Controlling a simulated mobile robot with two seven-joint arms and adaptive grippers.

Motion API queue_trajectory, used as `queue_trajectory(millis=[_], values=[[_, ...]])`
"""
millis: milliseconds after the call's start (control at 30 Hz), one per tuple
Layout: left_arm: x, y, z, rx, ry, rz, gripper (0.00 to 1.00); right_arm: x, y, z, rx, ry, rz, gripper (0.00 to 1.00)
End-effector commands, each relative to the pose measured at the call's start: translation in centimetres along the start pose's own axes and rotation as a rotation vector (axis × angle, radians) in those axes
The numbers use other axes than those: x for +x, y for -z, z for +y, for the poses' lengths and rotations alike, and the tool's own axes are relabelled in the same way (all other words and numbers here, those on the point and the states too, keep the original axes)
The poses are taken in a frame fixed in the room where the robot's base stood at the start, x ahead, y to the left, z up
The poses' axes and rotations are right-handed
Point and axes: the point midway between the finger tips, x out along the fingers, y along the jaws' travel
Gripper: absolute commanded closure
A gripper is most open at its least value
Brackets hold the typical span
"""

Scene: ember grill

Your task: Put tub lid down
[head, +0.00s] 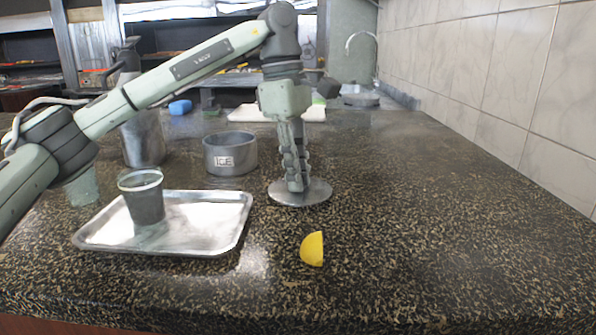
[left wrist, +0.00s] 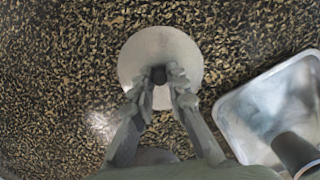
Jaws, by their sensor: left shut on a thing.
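The tub lid (head: 318,194) is a round grey metal disc at the middle of the dark speckled counter. It lies flat at counter level; I cannot tell whether it fully touches the counter. My left gripper (head: 297,186) points straight down over it, with its fingers shut on the lid's knob. The left wrist view shows the lid (left wrist: 139,58) from above, with the dark knob (left wrist: 158,75) between the fingertips of my left gripper (left wrist: 160,80). The ICE tub (head: 230,155) stands open to the left of the lid. My right gripper is not in view.
A metal tray (head: 205,238) holding a dark cup (head: 144,199) lies front left. A yellow lemon wedge (head: 312,249) lies in front of the lid. A metal canister (head: 143,140) and a white board (head: 245,113) stand farther back. The counter's right side is clear up to the tiled wall (head: 500,80).

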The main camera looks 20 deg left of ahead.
Motion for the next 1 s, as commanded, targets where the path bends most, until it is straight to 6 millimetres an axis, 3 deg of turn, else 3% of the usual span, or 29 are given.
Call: queue_trajectory(millis=[333,367,500,833,1000], values=[[0.4,0.0,0.0,0.001,-0.001,-0.001,1.00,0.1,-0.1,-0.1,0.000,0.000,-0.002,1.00],[0.3,0.0,0.0,0.001,-0.002,-0.001,0.82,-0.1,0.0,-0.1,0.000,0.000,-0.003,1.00],[0.3,0.0,0.0,0.000,-0.001,-0.001,0.65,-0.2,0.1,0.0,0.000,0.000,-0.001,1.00],[0.0,0.0,0.0,0.000,-0.001,0.000,0.65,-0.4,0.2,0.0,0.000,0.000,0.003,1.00],[-2.0,0.0,0.1,-0.001,-0.005,-0.001,0.65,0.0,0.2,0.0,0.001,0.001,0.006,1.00]])
